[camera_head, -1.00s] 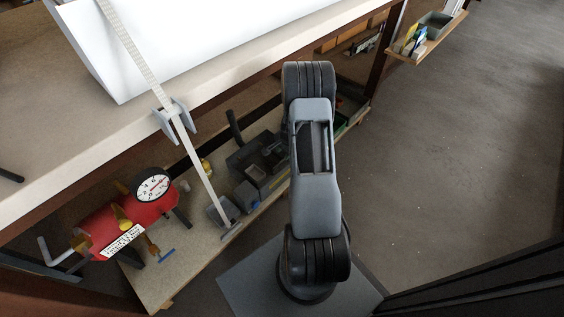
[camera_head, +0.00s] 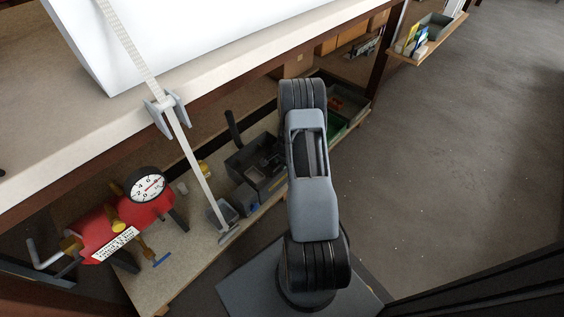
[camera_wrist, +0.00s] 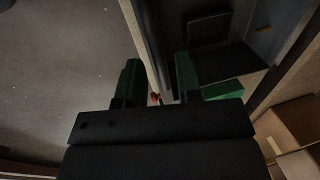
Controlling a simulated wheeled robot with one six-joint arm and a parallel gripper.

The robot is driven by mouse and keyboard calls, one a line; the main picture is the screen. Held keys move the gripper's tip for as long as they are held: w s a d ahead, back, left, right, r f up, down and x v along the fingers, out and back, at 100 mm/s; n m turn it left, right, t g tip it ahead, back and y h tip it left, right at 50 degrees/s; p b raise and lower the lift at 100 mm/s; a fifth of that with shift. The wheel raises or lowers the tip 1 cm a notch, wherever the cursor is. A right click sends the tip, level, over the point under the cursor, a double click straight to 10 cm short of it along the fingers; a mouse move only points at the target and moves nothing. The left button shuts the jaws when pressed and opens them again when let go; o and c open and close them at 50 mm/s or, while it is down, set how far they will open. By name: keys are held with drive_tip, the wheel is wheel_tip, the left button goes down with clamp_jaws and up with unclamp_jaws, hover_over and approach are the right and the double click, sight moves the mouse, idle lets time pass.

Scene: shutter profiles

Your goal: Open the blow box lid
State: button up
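In the wrist view my gripper (camera_wrist: 157,82) is open, with two green fingers apart and nothing seen held. A dark grey wall or edge (camera_wrist: 148,32) runs between and beyond the fingertips, and I cannot tell whether they touch it. To its right is a dark open space or box (camera_wrist: 208,28). No thing is clearly recognisable as the blow box or its lid. In the head view my gripper is hidden behind my arm. A dark grey box (camera_head: 246,160) with compartments stands on the lower shelf, left of my arm.
A red tank (camera_head: 125,222) with a round gauge stands at the left of the lower shelf (camera_head: 185,262). Green bins (camera_head: 341,125) lie behind my arm. The worktop (camera_head: 40,150) overhangs the shelf. A side shelf (camera_head: 425,50) holds a grey bin. The floor (camera_head: 440,170) at right is clear.

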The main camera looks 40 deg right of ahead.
clamp_jaws()
idle(0.3)
